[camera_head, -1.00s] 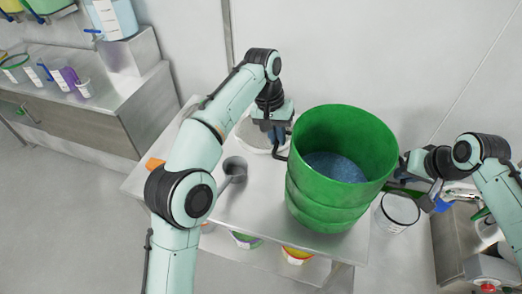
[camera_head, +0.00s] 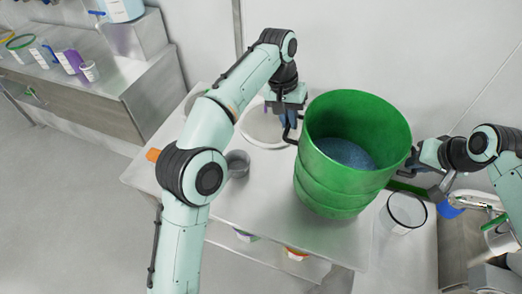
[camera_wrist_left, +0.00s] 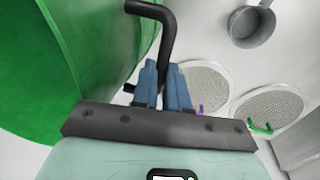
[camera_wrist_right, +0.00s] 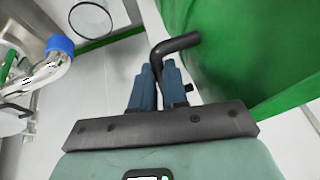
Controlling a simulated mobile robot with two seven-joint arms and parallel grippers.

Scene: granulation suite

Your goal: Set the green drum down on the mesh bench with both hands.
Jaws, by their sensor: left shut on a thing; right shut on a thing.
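The green drum (camera_head: 330,185) is open-topped and upright, with blue granules (camera_head: 345,153) inside. It is over the right part of the metal-topped bench (camera_head: 255,205). I cannot tell whether its base touches the top. My left gripper (camera_head: 290,118) is shut on the drum's black handle at its left side; this bent handle (camera_wrist_left: 158,22) shows clearly in the left wrist view. My right gripper (camera_head: 412,160) is shut on the opposite handle, clear in the right wrist view (camera_wrist_right: 180,43). The drum's wall (camera_wrist_right: 240,50) fills the right of that view.
A round mesh disc (camera_head: 262,127) and a grey scoop (camera_head: 238,164) lie on the bench left of the drum; the left wrist view shows two discs. A clear pail (camera_head: 405,212) stands right of the bench. The front left of the bench top is clear. A wall is behind.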

